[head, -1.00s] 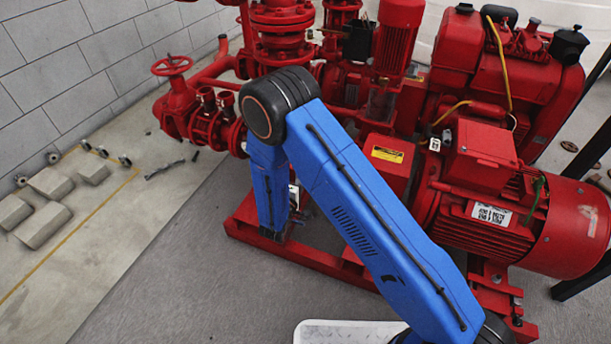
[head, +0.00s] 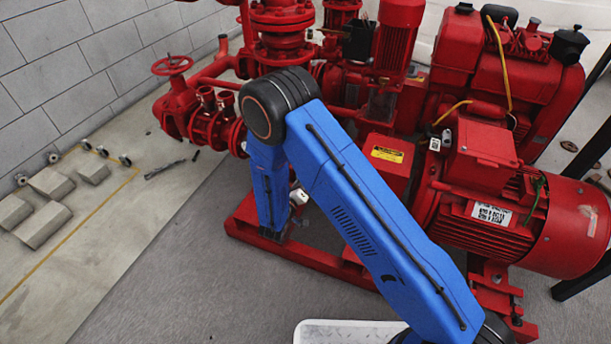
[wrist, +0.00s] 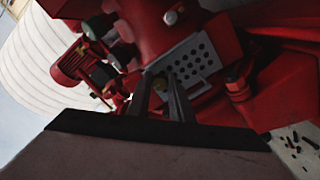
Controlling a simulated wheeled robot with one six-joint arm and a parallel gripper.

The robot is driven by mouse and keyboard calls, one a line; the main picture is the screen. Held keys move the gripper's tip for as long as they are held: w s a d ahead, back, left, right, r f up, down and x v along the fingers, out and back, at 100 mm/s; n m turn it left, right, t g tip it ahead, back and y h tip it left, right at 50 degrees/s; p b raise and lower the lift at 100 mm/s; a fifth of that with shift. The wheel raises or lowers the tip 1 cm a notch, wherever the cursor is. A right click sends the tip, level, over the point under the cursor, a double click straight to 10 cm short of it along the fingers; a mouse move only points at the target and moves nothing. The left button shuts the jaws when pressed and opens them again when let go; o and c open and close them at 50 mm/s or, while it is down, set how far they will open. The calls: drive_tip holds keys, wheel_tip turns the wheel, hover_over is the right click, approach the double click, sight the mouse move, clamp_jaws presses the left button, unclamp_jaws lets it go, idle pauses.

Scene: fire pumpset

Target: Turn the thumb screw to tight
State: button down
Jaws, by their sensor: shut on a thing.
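Just beyond the fingertips is a grey plate with several round holes (wrist: 187,64), set against red metal. How far the screw is turned cannot be told. In the head view the screw and the fingers are hidden behind my blue arm, which reaches down at the pump's red base frame.
The red base frame (head: 330,262) runs close by my lower arm. The red motor (head: 520,215) and valve piping (head: 195,105) stand around it. A white tray (head: 345,333) is at the bottom edge. Grey floor is clear at lower left; concrete blocks (head: 45,215) lie farther left.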

drive_tip(key=shift+f, duration=0.15)
idle(0.4)
drive_tip(key=c, duration=1.8)
unclamp_jaws()
drive_tip(key=shift+c, duration=0.2)
drive_tip(key=v, duration=1.7)
drive_tip(key=shift+s, duration=0.25)
